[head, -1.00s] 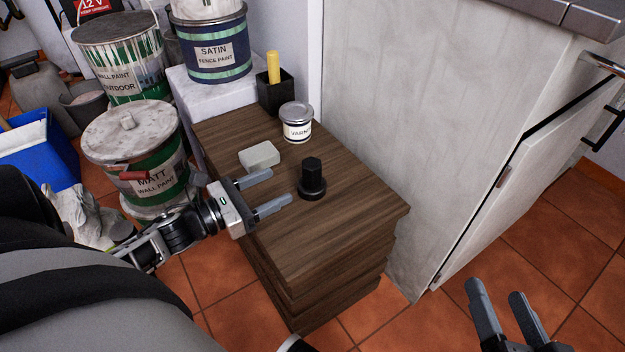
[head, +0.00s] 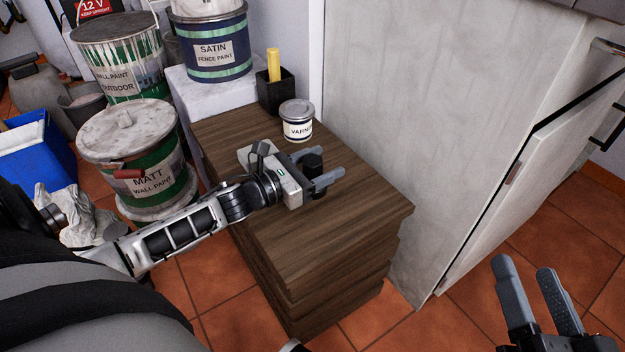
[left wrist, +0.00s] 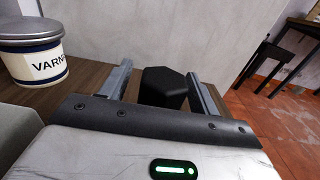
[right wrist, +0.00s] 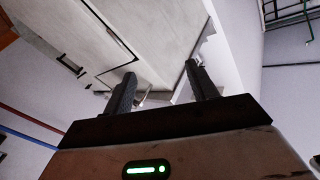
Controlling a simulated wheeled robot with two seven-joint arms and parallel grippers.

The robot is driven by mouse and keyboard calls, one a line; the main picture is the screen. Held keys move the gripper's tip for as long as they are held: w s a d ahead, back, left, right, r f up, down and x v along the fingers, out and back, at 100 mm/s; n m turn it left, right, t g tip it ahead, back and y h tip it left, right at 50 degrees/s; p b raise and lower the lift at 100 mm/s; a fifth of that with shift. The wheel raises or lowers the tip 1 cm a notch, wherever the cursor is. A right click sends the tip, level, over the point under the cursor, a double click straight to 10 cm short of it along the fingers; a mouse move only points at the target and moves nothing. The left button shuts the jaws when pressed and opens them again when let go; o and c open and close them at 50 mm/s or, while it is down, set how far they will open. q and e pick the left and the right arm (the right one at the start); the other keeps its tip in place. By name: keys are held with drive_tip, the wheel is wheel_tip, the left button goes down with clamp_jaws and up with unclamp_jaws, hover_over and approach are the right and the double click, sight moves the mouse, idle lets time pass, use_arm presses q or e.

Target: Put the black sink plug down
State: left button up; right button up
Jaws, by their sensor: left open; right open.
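The black sink plug (head: 313,161) stands upright on the brown wooden cabinet top (head: 350,215). My left gripper (head: 333,173) is open around the plug, with one finger on each side of its upper part. In the left wrist view the plug's dark faceted top (left wrist: 163,87) shows between the two spread fingers (left wrist: 160,85). The plug's base is mostly hidden by the gripper. My right gripper (head: 525,275) is open and empty, low at the right over the floor, away from the cabinet.
A varnish tin (head: 297,122) stands just behind the left gripper. A black holder (head: 276,95) with a yellow object is at the back. A matt paint tin (head: 150,165) stands left of the cabinet, and a pale door panel (head: 430,120) to its right. The front cabinet top is clear.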

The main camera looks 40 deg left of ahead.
use_arm(q)
drive_tip(key=c, duration=1.1)
drive_tip(key=shift+r, duration=0.2)
